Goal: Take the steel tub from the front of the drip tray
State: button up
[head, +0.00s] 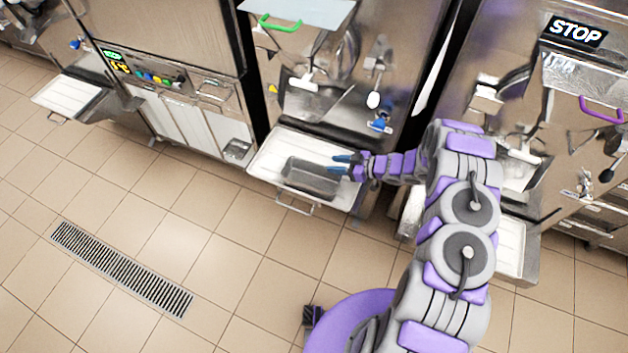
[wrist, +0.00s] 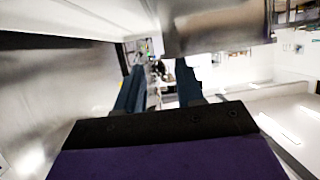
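The steel tub (head: 312,178) is a long open rectangular pan. It sits at the front of the white drip tray (head: 268,152), below the middle machine. My gripper (head: 341,164) comes in from the right, with its blue fingertips by the tub's right end. In the wrist view the two dark fingers (wrist: 158,88) stand apart, with distant background showing between them. A steel block at the top of that view (wrist: 215,27) looks like the tub, just beyond the right finger. Whether a finger touches the tub cannot be told.
The middle machine's spout and levers (head: 373,100) hang above the tray. The tray has a wire handle (head: 295,203) at its front. Another machine with a STOP sign (head: 577,31) stands at right. Tiled floor with a drain grate (head: 120,268) is clear at left.

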aim_at(319, 165)
jog(key=x, duration=0.4)
jog(key=s+b+x, duration=0.1)
jog(key=x, duration=0.2)
jog(key=shift+a+r, duration=0.2)
jog(key=shift+r, duration=0.05)
jog(key=shift+w+d, duration=0.1)
jog(key=shift+d, duration=0.55)
jog(key=shift+c, duration=1.1)
jog(key=shift+a, duration=0.6)
grip_shut()
jog(key=shift+d, duration=0.15)
jog(key=shift+d, duration=0.25)
